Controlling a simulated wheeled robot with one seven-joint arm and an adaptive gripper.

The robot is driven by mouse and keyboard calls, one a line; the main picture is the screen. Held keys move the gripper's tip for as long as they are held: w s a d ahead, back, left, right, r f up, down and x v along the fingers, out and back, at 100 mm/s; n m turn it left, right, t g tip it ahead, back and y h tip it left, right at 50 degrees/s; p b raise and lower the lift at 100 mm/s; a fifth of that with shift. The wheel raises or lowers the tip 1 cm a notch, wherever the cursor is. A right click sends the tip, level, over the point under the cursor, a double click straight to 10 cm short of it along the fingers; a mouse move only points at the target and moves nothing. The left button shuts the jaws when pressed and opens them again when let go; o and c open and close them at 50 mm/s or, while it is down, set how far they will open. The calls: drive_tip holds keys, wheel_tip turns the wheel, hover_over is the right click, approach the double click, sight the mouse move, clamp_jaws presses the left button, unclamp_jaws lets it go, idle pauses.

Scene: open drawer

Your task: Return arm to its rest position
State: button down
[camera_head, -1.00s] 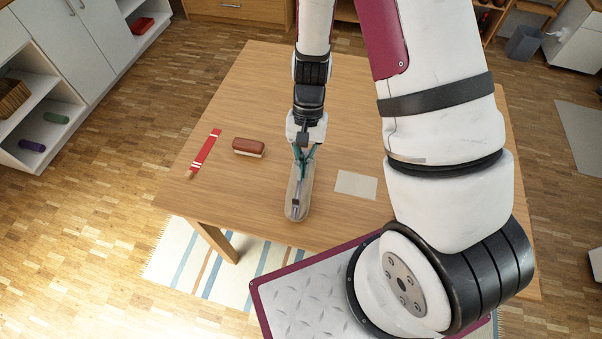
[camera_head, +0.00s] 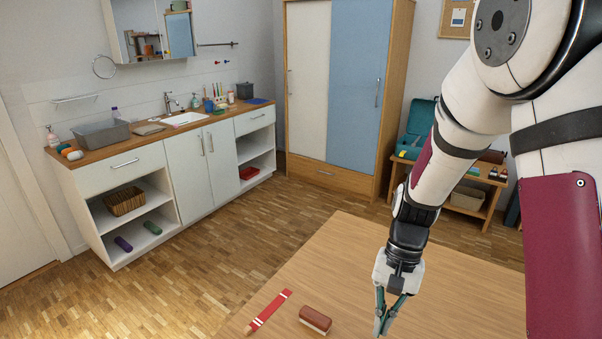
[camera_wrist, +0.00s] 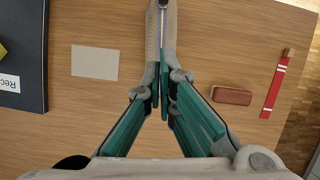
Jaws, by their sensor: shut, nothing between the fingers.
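My gripper (camera_head: 382,318) hangs fingers-down over the wooden table (camera_head: 345,253), right of the brown brush. Its green-sided fingers meet at the tips (camera_wrist: 164,102) in the wrist view, shut and empty. A grey, long, rounded item (camera_wrist: 153,38) with a thin metal rod lies beyond the fingertips in the wrist view, partly hidden by them; I cannot tell the gap between them. My arm reaches down from the upper right of the head view, bent at its elbow.
On the table are a brown brush (camera_head: 315,320), a red striped strip (camera_head: 268,310), a pale card (camera_wrist: 95,62) and a black folder (camera_wrist: 30,55). A sink counter (camera_head: 150,146), a wardrobe (camera_head: 335,90) and a bench with a teal case (camera_head: 421,120) stand beyond. Floor between is clear.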

drive_tip(key=s+d+r+n+t+h, duration=0.1)
drive_tip(key=s+r+n+t, duration=0.1)
drive_tip(key=s+r+t, duration=0.2)
drive_tip(key=s+d+r+n+t+h, duration=0.1)
drive_tip(key=s+r+n+t, duration=0.2)
drive_tip(key=s+r, duration=0.7)
wheel_tip(320, 180, up, 8)
drive_tip(key=shift+r+n+t, duration=0.1)
drive_tip(key=shift+n+t, duration=0.2)
drive_tip(key=shift+t, duration=0.3)
